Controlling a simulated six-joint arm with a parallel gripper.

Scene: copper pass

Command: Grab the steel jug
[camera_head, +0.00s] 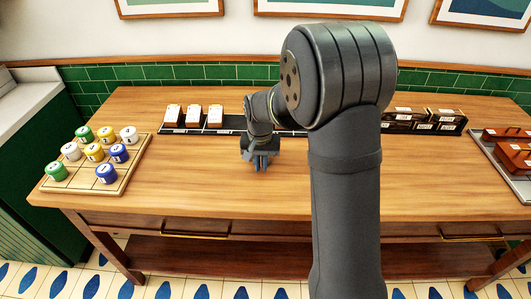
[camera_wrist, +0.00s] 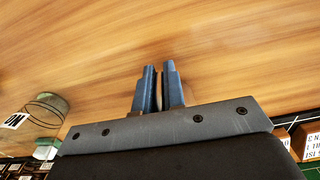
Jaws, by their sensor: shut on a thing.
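I see no steel jug in either view. My gripper (camera_head: 262,165) is low over the middle of the wooden table in the head view, pointing down. In the wrist view its two blue-grey fingers (camera_wrist: 159,92) are close together, with a thin brown strip between them. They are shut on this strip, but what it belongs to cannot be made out. My arm hides part of the table's middle and right in the head view.
A wooden tray (camera_head: 122,178) with several coloured, numbered canisters stands at left. A black rack (camera_head: 180,129) with white-topped boxes runs along the back. Dark boxes (camera_head: 420,118) stand at back right, a grey tray (camera_head: 506,169) at far right. The front table is clear.

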